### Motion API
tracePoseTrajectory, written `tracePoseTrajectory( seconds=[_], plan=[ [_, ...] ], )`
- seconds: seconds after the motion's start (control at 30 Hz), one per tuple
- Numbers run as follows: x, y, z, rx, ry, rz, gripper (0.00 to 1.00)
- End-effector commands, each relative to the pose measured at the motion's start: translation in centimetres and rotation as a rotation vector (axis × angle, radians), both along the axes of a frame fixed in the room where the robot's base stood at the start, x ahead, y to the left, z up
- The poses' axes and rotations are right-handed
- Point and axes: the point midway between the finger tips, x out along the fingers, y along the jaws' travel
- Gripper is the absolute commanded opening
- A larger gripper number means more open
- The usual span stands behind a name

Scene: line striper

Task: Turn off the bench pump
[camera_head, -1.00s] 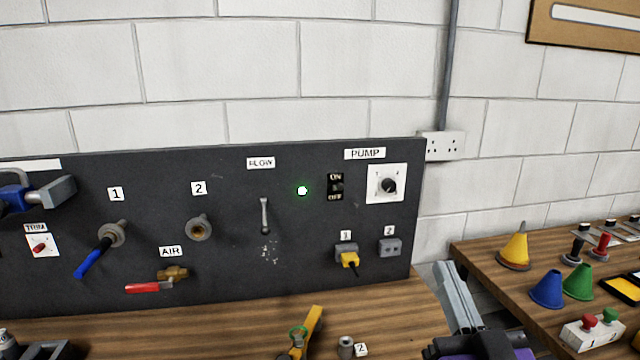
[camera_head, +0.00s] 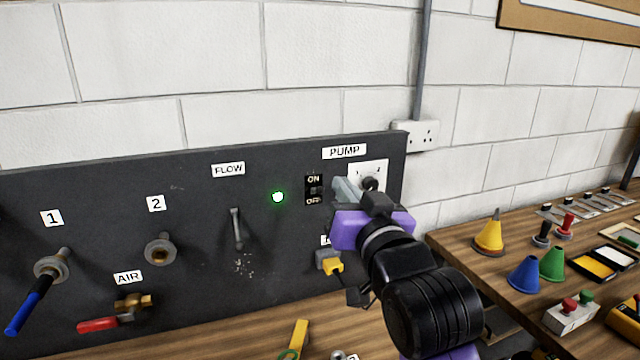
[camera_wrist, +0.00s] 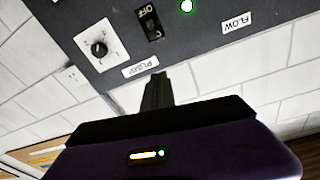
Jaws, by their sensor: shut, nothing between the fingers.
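The pump's ON/OFF rocker switch (camera_head: 315,190) sits on the dark panel (camera_head: 190,195), left of a white dial plate with a black knob (camera_head: 369,183) under the PUMP label (camera_head: 344,152). A green lamp (camera_head: 278,197) is lit to the left of the switch. My gripper (camera_head: 343,190) is shut and empty, its tips just right of the switch in the head view. In the wrist view the shut fingers (camera_wrist: 156,90) point toward the panel, with the switch (camera_wrist: 152,27) and knob (camera_wrist: 99,49) beyond them. I cannot tell any contact.
A FLOW lever (camera_head: 236,228) and two numbered fittings are on the panel's left. A yellow plug (camera_head: 333,265) is below the switch. The right bench holds yellow, blue and green cones (camera_head: 552,264) and a button box (camera_head: 570,312).

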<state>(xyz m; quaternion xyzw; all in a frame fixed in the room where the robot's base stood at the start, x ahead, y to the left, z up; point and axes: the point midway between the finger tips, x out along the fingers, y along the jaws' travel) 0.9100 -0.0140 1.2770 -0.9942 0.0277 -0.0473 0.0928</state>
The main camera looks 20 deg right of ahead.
Motion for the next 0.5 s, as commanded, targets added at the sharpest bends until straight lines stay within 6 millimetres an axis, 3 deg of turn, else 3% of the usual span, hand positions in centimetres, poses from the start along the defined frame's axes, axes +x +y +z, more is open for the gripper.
tracePoseTrajectory(
  seconds=[0.27, 0.5],
  plan=[
    [0.4, 0.0, 0.1, -0.001, 0.000, 0.000, 0.00],
    [3.8, -0.3, 0.6, -0.001, 0.000, 0.000, 0.00]
  ],
)
